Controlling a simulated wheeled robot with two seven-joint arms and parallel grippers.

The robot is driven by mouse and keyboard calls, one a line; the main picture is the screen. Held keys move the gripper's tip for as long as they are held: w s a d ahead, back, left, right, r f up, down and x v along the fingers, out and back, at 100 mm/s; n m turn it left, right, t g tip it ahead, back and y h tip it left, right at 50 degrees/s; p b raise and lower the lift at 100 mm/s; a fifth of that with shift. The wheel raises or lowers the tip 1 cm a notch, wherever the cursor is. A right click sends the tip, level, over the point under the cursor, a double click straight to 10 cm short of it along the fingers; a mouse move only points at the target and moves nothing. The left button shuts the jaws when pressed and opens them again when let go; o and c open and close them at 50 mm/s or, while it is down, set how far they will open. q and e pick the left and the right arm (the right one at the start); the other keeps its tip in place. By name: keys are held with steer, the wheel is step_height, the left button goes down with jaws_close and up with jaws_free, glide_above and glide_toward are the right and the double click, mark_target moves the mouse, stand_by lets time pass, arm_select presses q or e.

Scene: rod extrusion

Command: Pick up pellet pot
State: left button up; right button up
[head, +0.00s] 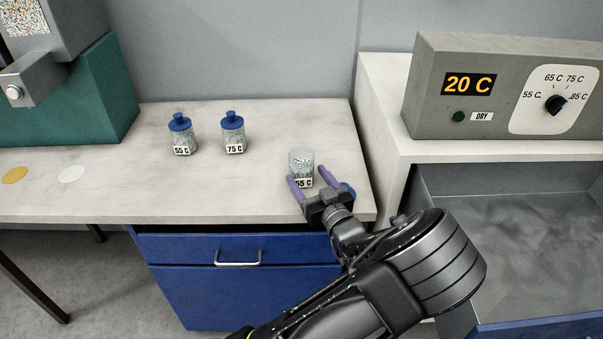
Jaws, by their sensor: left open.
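A clear pellet pot (302,160) without a lid stands upright near the right end of the bench, pellets inside. Its label is partly covered by a finger and reads like 55 C or 65 C. My left gripper (311,180) is open, with its purple fingers on either side of the pot's lower part; I cannot tell whether they touch it. A blue lid (348,188) lies just right of the gripper, partly hidden. Two more pots with blue lids, labelled 55 C (182,138) and 75 C (233,135), stand further left. My right gripper is not in view.
A dryer box (430,110) shows 20 C and has a temperature dial (557,103); an open grey drawer (510,240) is below it. A green machine (100,100) stands at left. Yellow (15,175) and white (71,174) discs mark the bench, whose middle is clear.

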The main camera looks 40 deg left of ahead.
mark_target(307, 176)
arm_select(q)
steer(key=shift+x, duration=1.5)
steer(key=shift+r, duration=0.1)
jaws_close()
